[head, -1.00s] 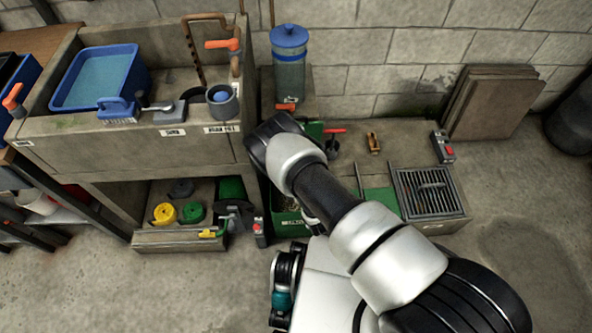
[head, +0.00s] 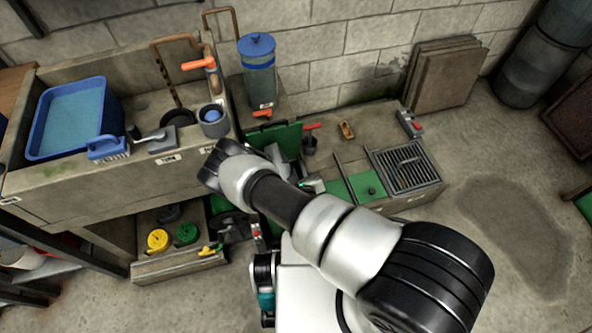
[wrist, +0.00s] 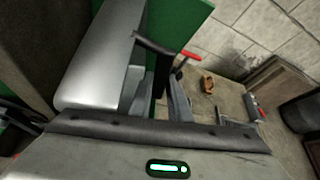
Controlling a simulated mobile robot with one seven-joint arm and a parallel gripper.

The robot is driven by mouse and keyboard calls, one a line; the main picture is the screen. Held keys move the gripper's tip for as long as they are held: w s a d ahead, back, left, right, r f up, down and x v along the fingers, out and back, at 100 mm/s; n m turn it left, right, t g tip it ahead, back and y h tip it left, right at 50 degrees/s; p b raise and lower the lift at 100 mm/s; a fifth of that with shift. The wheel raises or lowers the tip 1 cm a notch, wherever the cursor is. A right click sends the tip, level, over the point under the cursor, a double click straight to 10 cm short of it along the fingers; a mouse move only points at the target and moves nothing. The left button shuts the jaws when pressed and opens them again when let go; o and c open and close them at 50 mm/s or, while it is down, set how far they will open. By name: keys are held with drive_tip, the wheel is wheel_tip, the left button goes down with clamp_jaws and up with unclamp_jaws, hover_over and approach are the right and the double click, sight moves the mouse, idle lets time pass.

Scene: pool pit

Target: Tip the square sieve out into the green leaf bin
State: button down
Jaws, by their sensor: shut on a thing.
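My gripper (wrist: 158,92) is shut on a dark bar in the wrist view, which looks like the square sieve's handle. A smooth silver-grey wall, apparently the square sieve (wrist: 98,62), shows beside the fingers and looks steeply tilted. In the head view a small grey part of the sieve (head: 274,154) shows behind my arm. Its mesh and contents are hidden. The green leaf bin is mostly hidden behind my arm in the head view. An upright green panel (head: 283,138) stands behind the sieve, and also shows in the wrist view (wrist: 184,22); I cannot tell whether it belongs to the bin.
A stone sink with a blue basin (head: 70,118) stands left. A blue-lidded canister (head: 258,75) is behind. A red-handled cup (head: 310,143), brown object (head: 346,130) and metal grate (head: 404,168) are on the low ledge. Floor at right is clear.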

sight(283, 163)
drive_tip(key=a+r+n+t+h+b, duration=0.1)
drive_tip(key=n+h+b, duration=0.1)
drive_tip(key=n, duration=0.1)
drive_tip(key=s+a+r+n+t+h+b, duration=0.1)
drive_tip(key=a+r+n+t+h+b, duration=0.1)
drive_tip(key=n+b, duration=0.1)
drive_tip(key=a+r+n+t+h+b, duration=0.1)
drive_tip(key=a+r+n+t+b, duration=0.1)
drive_tip(key=n+b, duration=0.1)
drive_tip(key=shift+s+r+n+h, duration=0.2)
drive_tip(key=shift+r+n+h, duration=0.05)
drive_tip(key=shift+n+h, duration=0.15)
drive_tip(key=shift+a+r+n, duration=0.15)
drive_tip(key=shift+n, duration=0.15)
drive_tip(key=shift+r, duration=0.1)
